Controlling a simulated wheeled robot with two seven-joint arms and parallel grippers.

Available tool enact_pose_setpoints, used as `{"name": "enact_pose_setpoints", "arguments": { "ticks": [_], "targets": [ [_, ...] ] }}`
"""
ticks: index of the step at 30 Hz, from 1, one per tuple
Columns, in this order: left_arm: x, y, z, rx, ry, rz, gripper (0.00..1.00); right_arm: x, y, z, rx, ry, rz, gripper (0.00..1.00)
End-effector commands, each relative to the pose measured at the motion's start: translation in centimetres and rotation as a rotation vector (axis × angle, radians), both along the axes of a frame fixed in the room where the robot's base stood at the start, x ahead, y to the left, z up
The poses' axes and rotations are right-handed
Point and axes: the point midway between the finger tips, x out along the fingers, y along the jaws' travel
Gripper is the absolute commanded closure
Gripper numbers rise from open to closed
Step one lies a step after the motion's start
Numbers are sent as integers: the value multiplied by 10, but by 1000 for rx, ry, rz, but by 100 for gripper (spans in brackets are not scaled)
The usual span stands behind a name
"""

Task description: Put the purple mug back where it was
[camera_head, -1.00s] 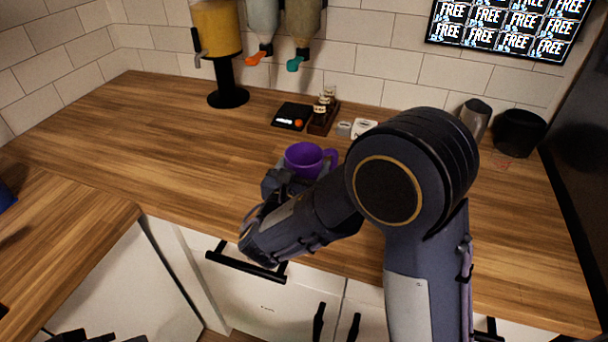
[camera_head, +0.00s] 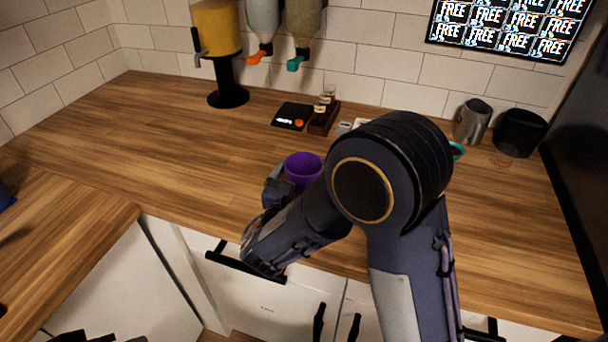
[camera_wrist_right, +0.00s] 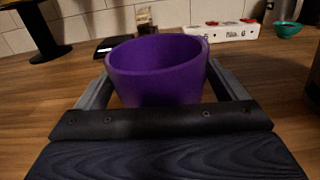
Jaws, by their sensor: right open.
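The purple mug (camera_head: 303,166) stands upright near the front of the wooden counter, partly hidden by my right arm. It also shows large in the right wrist view (camera_wrist_right: 158,72). My right gripper (camera_head: 284,182) is at the mug, with its open fingers on either side of it in the wrist view (camera_wrist_right: 160,88). Whether the fingers touch the mug cannot be told. The mug's handle is hidden in the head view. Dark parts at the lower left edge of the head view look like my left gripper (camera_head: 95,338); its jaws are cut off.
Behind the mug are a black scale (camera_head: 292,116) and a wooden holder with small bottles (camera_head: 323,118). A white block with red marks (camera_wrist_right: 222,31) and a teal cup (camera_wrist_right: 287,29) stand further right. A metal pitcher (camera_head: 472,122) stands at the back right.

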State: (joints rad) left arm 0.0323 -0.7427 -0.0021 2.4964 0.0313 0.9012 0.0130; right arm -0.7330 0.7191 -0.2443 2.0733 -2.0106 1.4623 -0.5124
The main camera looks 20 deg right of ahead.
Motion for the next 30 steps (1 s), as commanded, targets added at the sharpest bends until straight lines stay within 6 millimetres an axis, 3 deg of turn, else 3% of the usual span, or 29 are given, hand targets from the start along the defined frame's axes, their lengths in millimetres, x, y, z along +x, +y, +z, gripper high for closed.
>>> {"name": "enact_pose_setpoints", "arguments": {
  "ticks": [5,21,30],
  "targets": [
    [0,0,1,0,0,0,64,-6,5,3,1,0,3,9],
    [0,0,-8,0,0,0,64,-90,62,3,0,-1,3,9],
    [0,0,-8,0,0,0,64,-100,67,3,0,0,0,9]
  ]
}}
